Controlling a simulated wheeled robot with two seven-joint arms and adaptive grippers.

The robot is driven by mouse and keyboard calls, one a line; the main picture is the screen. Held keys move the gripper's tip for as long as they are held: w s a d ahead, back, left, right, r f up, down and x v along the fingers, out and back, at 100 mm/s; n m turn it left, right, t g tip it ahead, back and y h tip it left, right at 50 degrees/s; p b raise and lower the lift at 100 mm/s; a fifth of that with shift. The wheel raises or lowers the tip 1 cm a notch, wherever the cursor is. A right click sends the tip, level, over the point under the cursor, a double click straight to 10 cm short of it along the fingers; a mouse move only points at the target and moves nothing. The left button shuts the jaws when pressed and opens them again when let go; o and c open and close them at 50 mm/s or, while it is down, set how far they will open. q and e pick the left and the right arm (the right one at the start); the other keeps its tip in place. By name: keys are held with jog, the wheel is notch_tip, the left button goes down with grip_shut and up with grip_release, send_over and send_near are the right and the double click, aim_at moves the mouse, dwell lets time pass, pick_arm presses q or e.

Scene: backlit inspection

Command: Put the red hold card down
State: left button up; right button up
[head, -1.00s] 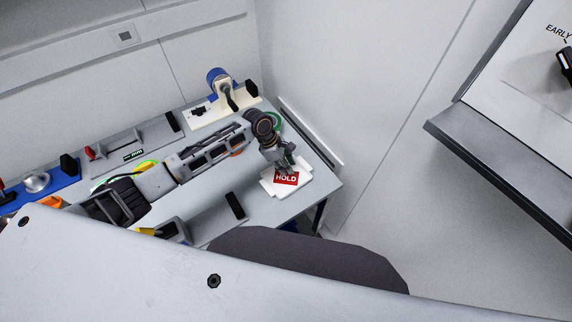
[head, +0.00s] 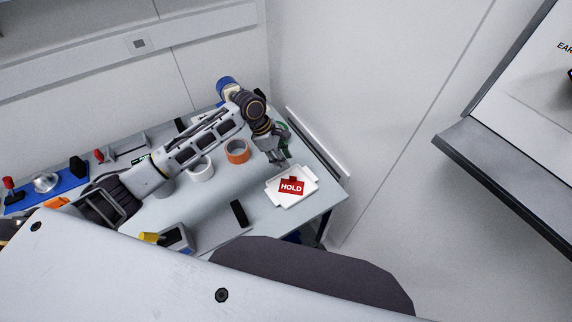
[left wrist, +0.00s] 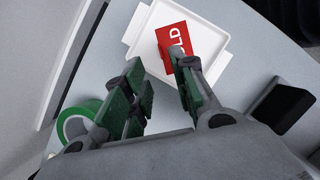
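The red hold card (head: 291,186) lies in the white tray (head: 307,196) near the right end of the table. In the left wrist view the card (left wrist: 167,40) lies inside the tray (left wrist: 209,14), partly hidden by one of my fingers. My left gripper (head: 278,160) is just behind the tray, clear of the card. In the left wrist view its fingers (left wrist: 154,72) are spread apart with nothing between them. My right gripper is not in view.
A green tape roll (left wrist: 76,122) lies beside the left gripper. An orange roll (head: 237,151) and a white roll (head: 200,171) stand behind the tray's left. A black block (head: 239,213) stands left of the tray. A wall (head: 345,120) bounds the table's right side.

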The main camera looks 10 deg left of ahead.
pick_arm(q)
jog(key=shift+v, duration=1.2)
